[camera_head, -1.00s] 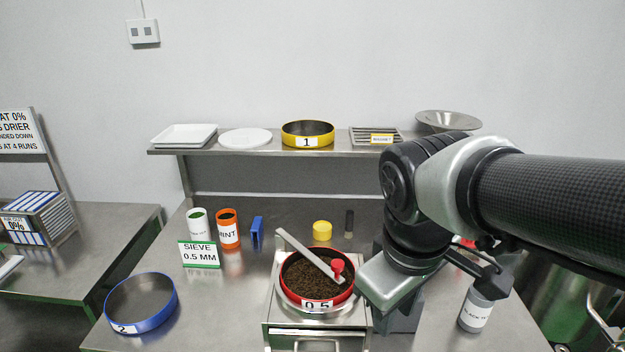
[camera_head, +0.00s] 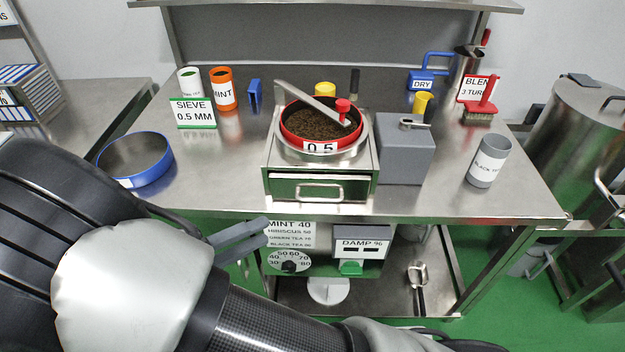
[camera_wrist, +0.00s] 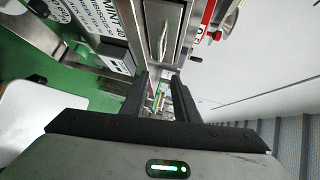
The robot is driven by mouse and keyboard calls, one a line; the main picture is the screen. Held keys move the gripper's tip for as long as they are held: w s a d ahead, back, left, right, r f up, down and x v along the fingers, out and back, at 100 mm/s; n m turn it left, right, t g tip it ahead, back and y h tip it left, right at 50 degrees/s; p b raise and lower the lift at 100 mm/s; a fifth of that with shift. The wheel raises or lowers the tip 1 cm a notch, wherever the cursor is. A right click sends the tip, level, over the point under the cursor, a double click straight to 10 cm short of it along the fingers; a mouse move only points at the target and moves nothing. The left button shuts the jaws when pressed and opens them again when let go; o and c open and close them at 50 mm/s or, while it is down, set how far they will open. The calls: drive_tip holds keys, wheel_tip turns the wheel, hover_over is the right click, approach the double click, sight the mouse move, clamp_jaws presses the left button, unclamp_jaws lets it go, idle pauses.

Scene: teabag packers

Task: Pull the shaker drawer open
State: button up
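The shaker (camera_head: 373,165) is a steel box on the bench, with a red-rimmed sieve (camera_head: 318,147) of dark leaf clamped on top. Its drawer (camera_head: 283,188) is in the front face and looks flush with it. The drawer has a pale bar handle (camera_head: 320,190). In the wrist view the drawer front (camera_wrist: 178,25) and handle (camera_wrist: 163,42) show just beyond the fingertips. My gripper (camera_head: 255,235) is low and left of the drawer in the head view, in front of the bench edge. In the wrist view my gripper (camera_wrist: 160,82) is open and empty, apart from the handle.
A grey block (camera_head: 405,155) stands right of the shaker, and a grey canister (camera_head: 489,160) farther right. A blue-rimmed sieve (camera_head: 135,160) lies at left. Below the bench edge are a dial panel (camera_head: 290,255) and a damp meter (camera_head: 362,243). Bare bench lies left of the shaker.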

drive_tip(key=shift+n+t, duration=0.5)
drive_tip(key=shift+n, duration=0.4)
drive_tip(key=x, duration=0.5)
drive_tip(key=b+x, duration=0.1)
drive_tip(key=x, duration=0.5)
drive_tip(key=f+b+x, duration=0.1)
drive_tip(key=x, duration=0.4)
drive_tip(key=shift+w+a+f, duration=0.15)
drive_tip(key=shift+w+a, duration=0.05)
drive_tip(key=shift+w, duration=0.1)
drive_tip(key=shift+c, duration=0.3)
clamp_jaws()
